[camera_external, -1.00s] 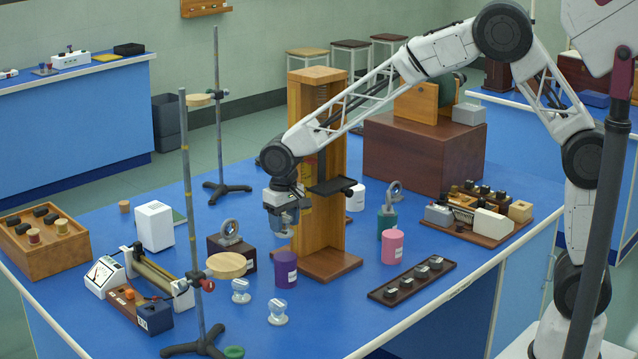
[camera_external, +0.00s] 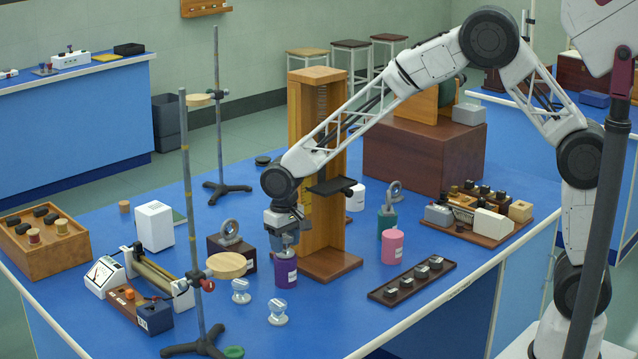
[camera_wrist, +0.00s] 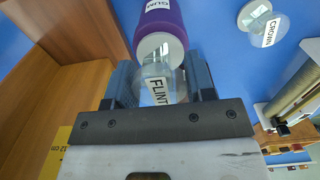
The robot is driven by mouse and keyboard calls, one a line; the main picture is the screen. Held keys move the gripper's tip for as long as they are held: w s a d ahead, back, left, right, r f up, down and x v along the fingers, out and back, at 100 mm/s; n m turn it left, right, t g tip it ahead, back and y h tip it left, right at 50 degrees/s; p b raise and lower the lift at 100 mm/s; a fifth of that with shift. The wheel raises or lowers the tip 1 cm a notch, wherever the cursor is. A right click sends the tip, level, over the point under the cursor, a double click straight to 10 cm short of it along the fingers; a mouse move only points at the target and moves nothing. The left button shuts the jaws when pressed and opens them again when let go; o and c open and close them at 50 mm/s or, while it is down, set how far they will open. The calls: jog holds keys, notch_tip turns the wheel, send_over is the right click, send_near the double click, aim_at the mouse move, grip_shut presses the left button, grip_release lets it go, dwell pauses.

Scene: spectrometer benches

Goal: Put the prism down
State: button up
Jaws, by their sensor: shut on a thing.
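My gripper (camera_external: 285,246) points down and is shut on a clear prism labelled FLINT (camera_wrist: 157,88), which shows between the fingers (camera_wrist: 160,85) in the wrist view. A pale round disc lies at the far end of the prism, in front of a purple jar (camera_wrist: 158,16). In the external view the prism is mostly hidden by the fingers, and the purple jar (camera_external: 286,273) stands right below them. I cannot tell whether the prism touches the jar or the bench.
Two clear pieces on round bases (camera_external: 241,291) (camera_external: 278,313) stand at the front. The tall wooden stand (camera_external: 330,262) is close on the right. A CROWN piece (camera_wrist: 270,32) shows in the wrist view.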

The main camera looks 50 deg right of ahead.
aim_at(285, 236)
jog(key=shift+f, duration=0.15)
jog(key=o, duration=0.9)
jog(key=shift+o, duration=0.2)
notch_tip(285, 236, up, 12)
dwell(0.5)
dwell(0.3)
jog(key=shift+r, duration=0.2)
